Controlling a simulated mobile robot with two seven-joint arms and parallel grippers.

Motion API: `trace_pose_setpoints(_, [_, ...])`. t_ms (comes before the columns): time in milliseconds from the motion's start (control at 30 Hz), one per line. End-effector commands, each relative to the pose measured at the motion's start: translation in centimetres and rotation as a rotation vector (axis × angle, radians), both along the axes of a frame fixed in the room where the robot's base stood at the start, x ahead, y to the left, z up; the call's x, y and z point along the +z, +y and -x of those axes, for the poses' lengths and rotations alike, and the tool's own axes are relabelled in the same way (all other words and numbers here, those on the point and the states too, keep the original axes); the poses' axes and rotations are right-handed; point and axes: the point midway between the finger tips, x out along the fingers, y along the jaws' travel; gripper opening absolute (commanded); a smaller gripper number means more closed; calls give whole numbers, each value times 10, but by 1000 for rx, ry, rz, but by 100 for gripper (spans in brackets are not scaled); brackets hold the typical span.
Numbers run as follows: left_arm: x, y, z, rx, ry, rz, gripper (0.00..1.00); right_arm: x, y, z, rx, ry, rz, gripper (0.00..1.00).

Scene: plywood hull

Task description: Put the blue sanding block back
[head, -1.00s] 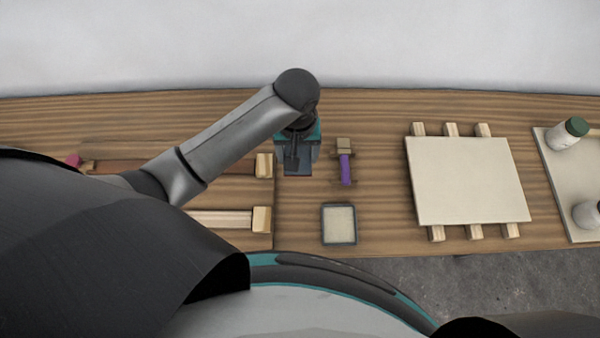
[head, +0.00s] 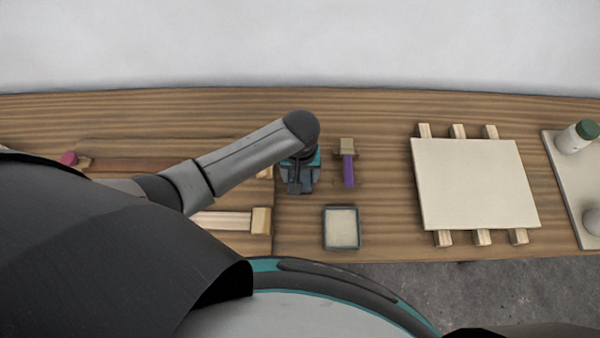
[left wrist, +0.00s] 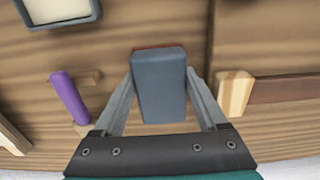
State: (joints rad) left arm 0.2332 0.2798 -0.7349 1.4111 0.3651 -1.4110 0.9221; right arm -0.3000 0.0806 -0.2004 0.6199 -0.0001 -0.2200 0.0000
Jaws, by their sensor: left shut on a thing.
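The blue sanding block (left wrist: 160,88) shows in the left wrist view as a blue-grey slab with a thin reddish edge at its far end. My left gripper (head: 300,186) is shut on it, with one finger along each side. In the head view the gripper hides most of the block, low over the bench left of the purple-handled tool. I cannot tell whether the block touches the bench. My right gripper is not in view.
The purple-handled tool (head: 348,170) lies just right of my gripper. A dark-rimmed shallow tray (head: 326,230) sits nearer the front edge. Wooden rails (head: 225,220) lie left. A pale panel (head: 472,185) on sticks and a tray (head: 567,190) with bottles stand right.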

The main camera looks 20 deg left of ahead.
Motion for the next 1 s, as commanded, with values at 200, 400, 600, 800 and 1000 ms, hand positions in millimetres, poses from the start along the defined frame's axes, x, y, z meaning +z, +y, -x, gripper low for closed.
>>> trace_pose_setpoints(200, [-3, 0, 0, 0, 0, 1, 79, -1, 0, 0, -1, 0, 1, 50])
trace_pose_setpoints(400, [-3, 0, 0, 0, 0, 0, 100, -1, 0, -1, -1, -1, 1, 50])
trace_pose_setpoints(600, [-3, 0, 0, 0, 0, 0, 100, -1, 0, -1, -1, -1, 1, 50])
trace_pose_setpoints(800, [11, 0, 0, 0, -1, 1, 100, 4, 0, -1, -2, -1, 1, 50])
trace_pose_setpoints(1000, [49, -1, -1, -1, -3, 2, 100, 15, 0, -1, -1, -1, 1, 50])
